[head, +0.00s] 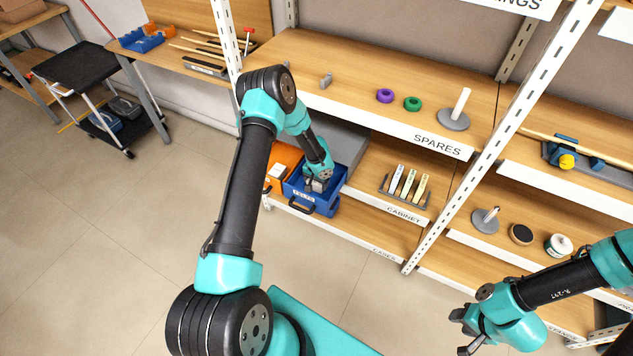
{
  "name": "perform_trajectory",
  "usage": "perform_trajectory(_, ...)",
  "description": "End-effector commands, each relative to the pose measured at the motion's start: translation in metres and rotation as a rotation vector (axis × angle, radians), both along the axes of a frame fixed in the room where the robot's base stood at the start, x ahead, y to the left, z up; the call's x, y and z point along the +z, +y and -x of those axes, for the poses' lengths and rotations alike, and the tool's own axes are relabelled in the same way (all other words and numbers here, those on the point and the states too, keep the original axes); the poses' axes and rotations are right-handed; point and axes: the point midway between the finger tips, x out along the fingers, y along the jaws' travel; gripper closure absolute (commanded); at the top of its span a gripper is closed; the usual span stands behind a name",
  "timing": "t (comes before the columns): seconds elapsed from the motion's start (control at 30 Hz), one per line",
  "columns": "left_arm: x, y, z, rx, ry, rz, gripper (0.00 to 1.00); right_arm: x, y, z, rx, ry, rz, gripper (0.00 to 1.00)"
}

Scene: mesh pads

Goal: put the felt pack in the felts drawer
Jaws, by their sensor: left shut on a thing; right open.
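The blue drawer (297,197) is pulled out from the cabinet on the middle shelf, with a label and a dark handle on its front; the label is too small to read surely. My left gripper (316,185) points down over the open drawer, shut on a small greyish thing that looks like the felt pack (318,187). The fingers and drawer walls partly hide it, and I cannot tell if it touches the drawer floor. My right gripper (466,334) is open and empty at the lower right, away from the shelves.
An orange drawer (279,158) with a pale item stands out beside the blue one. A grey cabinet body (345,142) is behind. The upper shelf (340,70) holds purple and green rings and a spindle. A slotted post (480,150) stands right. Floor in front is clear.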

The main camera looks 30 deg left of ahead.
Motion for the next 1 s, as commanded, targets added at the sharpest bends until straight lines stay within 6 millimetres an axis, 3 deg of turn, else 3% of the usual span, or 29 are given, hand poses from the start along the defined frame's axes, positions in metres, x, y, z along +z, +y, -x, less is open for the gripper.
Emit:
perform_trajectory(0.07, -0.002, 0.000, 0.000, 0.000, 0.001, 0.000, 0.50, 0.000, 0.000, 0.000, 0.000, 0.000, 0.000, 0.58)
perform_trajectory(0.1, -0.003, 0.000, 0.000, 0.000, 0.000, 0.000, 0.25, 0.000, 0.000, 0.000, 0.000, 0.000, 0.000, 0.58)
perform_trajectory(0.37, -0.002, 0.000, 0.000, 0.000, 0.000, 0.000, 0.00, 0.000, 0.000, 0.000, 0.000, 0.000, 0.000, 0.58)
perform_trajectory(0.73, 0.003, 0.000, 0.000, 0.000, -0.001, 0.000, 0.00, 0.000, 0.000, 0.000, 0.000, 0.000, 0.000, 0.58)
perform_trajectory(1.0, 0.038, 0.000, -0.001, -0.001, -0.004, 0.000, 0.00, 0.000, 0.000, 0.000, 0.000, 0.000, 0.000, 0.58)
